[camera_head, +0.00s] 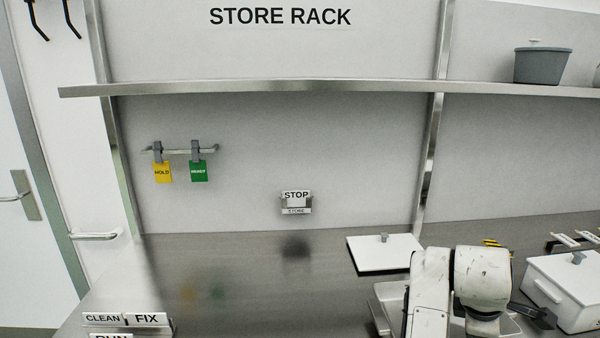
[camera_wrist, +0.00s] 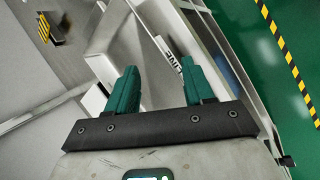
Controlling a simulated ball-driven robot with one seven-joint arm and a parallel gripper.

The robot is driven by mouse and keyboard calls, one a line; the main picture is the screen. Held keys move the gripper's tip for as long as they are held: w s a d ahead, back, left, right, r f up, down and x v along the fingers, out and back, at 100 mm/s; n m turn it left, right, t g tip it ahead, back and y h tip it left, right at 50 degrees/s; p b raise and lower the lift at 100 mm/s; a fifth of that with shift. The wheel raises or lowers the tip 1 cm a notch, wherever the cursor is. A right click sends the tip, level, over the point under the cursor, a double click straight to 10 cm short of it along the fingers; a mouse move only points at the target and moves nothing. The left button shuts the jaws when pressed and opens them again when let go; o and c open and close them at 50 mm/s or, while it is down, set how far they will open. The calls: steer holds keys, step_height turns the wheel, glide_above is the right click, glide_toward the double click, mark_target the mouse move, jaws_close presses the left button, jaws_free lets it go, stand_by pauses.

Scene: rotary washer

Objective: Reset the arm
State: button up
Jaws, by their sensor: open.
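My gripper (camera_wrist: 156,88) shows in the wrist view with its two green fingers spread apart and nothing between them. Beyond the fingers are a pale metal surface and a small label with dark letters, seen at a slant. In the head view my white arm stands over the right part of the steel counter (camera_head: 240,270). The gripper's fingers are hard to make out there, mostly hidden by the arm.
A white lid (camera_head: 384,254) with a grey knob lies left of my arm, above a metal tray (camera_head: 382,312). A white lidded box (camera_head: 570,292) stands close on the right. The counter's middle is clear.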

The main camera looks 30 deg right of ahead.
steer(key=s+a+f+m+t+y, duration=0.1)
steer(key=s+a+f+m+y, duration=0.2)
steer(key=a+f, duration=1.3)
steer(key=s+m, duration=0.1)
steer(key=s, duration=0.2)
steer(key=shift+s+a+f+m, duration=0.2)
steer(key=shift+s+a+m, duration=0.05)
steer(key=shift+s+m, duration=0.05)
steer(key=s+a+f+y, duration=0.1)
steer(key=s+a, duration=0.1)
steer(key=a, duration=0.1)
steer(key=s+a+f+m+y, duration=0.1)
steer(key=s+a, duration=0.1)
steer(key=s+a+f+m, duration=0.1)
steer(key=s+a+f, duration=0.1)
steer(key=a, duration=0.1)
steer(key=shift+a+f+y, duration=0.1)
steer(key=shift+a+y, duration=0.25)
steer(key=shift+y, duration=0.05)
steer(key=shift+c, duration=0.2)
